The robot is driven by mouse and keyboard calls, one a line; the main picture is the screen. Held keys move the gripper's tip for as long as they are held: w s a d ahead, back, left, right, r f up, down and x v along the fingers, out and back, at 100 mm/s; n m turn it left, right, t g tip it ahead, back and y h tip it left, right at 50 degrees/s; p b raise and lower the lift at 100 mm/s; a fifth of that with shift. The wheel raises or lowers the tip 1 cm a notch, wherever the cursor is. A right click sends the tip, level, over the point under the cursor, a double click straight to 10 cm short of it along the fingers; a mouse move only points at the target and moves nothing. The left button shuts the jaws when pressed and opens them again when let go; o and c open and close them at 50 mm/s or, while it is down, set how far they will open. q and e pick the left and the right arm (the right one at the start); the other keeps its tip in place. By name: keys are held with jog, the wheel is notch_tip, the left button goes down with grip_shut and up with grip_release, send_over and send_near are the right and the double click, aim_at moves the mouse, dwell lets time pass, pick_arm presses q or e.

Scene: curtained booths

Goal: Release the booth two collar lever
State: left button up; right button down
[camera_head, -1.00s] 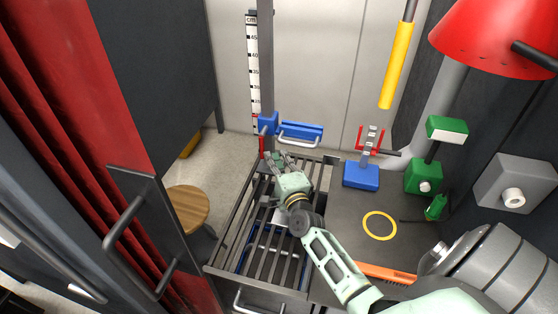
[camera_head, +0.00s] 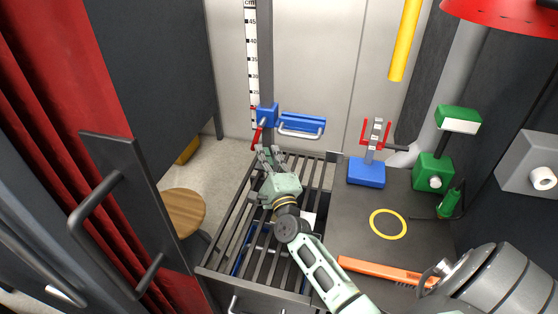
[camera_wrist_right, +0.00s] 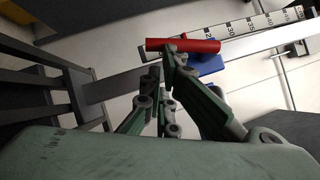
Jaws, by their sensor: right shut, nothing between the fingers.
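The blue collar (camera_head: 266,115) sits on the grey upright post beside the scale. Its red lever (camera_head: 257,138) hangs below it, slanting down to the left. In the right wrist view the red lever (camera_wrist_right: 183,45) lies across the fingertips. My right gripper (camera_head: 269,156) is just below the lever, over the slatted rack. Its fingers (camera_wrist_right: 162,66) are shut with nothing between them. One fingertip is against or very near the lever; I cannot tell whether they touch. My left gripper is not in view.
A blue block with a handle (camera_head: 300,125) is right of the collar. The slatted rack (camera_head: 215,255) lies under my right arm. A blue stand (camera_head: 367,173), yellow ring (camera_head: 388,223) and orange brush (camera_head: 380,270) are on the right bench. A round stool (camera_head: 183,210) stands left.

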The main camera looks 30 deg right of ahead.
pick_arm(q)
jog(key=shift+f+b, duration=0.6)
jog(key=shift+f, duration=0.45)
pick_arm(e)
jog(key=w+a+r, duration=0.2)
jog(key=w+a, duration=0.3)
jog(key=w, duration=0.1)
jog(key=shift+w, duration=0.1)
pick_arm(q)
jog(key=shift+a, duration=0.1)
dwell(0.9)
pick_arm(e)
jog(key=v, duration=1.2)
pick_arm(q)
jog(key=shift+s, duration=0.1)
pick_arm(e)
jog(key=shift+a+f, duration=0.1)
